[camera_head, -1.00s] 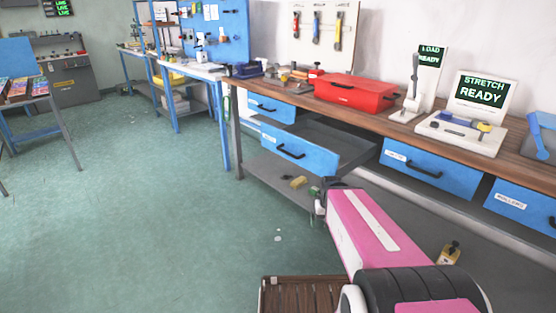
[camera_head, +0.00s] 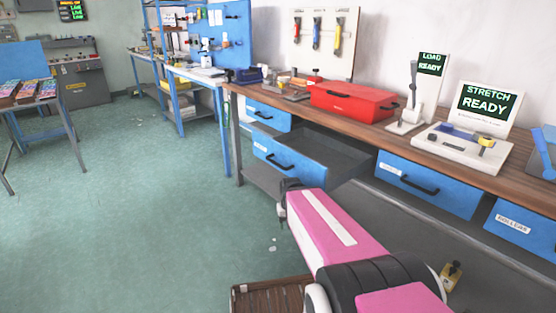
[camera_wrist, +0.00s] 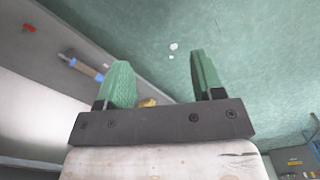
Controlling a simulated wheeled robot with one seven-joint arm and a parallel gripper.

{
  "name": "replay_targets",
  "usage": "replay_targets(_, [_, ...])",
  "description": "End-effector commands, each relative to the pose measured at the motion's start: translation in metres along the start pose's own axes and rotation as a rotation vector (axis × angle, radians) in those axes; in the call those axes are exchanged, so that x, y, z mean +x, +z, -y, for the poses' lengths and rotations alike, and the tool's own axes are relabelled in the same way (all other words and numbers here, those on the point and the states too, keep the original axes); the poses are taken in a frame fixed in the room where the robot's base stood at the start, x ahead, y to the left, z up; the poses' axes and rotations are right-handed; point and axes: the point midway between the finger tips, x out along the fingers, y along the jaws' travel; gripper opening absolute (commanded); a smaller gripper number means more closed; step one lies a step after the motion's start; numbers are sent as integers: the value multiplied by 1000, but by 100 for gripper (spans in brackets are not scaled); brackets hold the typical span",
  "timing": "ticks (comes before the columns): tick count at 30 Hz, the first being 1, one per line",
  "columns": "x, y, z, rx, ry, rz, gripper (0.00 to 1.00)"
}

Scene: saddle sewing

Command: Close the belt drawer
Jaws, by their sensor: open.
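A blue drawer (camera_head: 289,168) with a black handle is pulled out under the workbench, showing its grey inside (camera_head: 315,148). It appears to be the belt drawer, but its label is too small to read. My gripper (camera_head: 286,190) is at the end of my pink arm, in front of and below this drawer in the head view. I cannot tell from there whether it touches the drawer. In the wrist view my gripper (camera_wrist: 161,80) has its green fingers apart, with nothing clearly held between them. The drawer cannot be made out for sure in the wrist view.
Other blue drawers sit at the upper left (camera_head: 268,115), right (camera_head: 428,184) and far right (camera_head: 522,222). A red toolbox (camera_head: 352,102) and a white stretch device (camera_head: 466,145) stand on the wooden bench top.

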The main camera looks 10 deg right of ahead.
Motion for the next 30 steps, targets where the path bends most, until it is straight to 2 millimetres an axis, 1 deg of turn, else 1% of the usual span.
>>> replay_targets(1, [0,-5,1,-34,21,3,45])
replay_targets(2, [0,-8,2,-63,39,6,35])
replay_targets(3, [0,-13,3,-112,71,11,22])
replay_targets(5, [0,-22,5,-211,134,23,2])
replay_targets(6, [-2,-30,6,-288,185,35,0])
replay_targets(8, [-5,-43,10,-418,271,58,0])
replay_targets(11, [-16,-67,19,-641,429,111,0])
replay_targets(14, [-32,-94,33,-863,600,184,0])
replay_targets(17, [-54,-122,53,-1068,777,277,0])
replay_targets(20, [-80,-148,80,-1247,959,391,0])
replay_targets(21, [-92,-158,93,-1310,1032,442,0])
replay_targets(23, [-110,-171,114,-1392,1141,524,0])
replay_targets(24, [-122,-179,129,-1437,1209,578,0])
replay_targets(27, [-150,-193,163,-1517,1359,710,0])
replay_targets(30, [-171,-201,191,-1556,1467,818,0])
